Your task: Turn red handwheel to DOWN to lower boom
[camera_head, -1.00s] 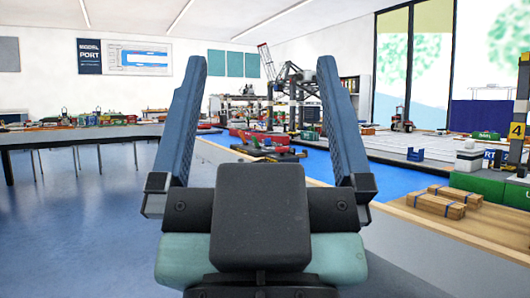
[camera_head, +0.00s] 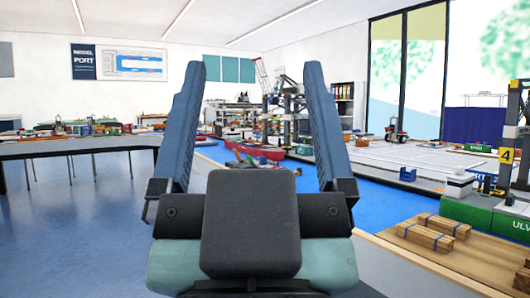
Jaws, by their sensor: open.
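My gripper (camera_head: 252,75) fills the middle of the view, with its two blue fingers pointing up and spread wide apart. Nothing is between the fingers but the distant background. A model gantry crane (camera_head: 291,108) with a dark frame stands in the distance, partly hidden behind the right finger. A thin red lattice boom (camera_head: 262,75) rises beside it. I cannot make out a red handwheel or a DOWN mark in this view.
A table with model pieces (camera_head: 70,148) stands at the left. A long display with blue water (camera_head: 375,203) runs along the right. Blue floor (camera_head: 90,235) is open at the left.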

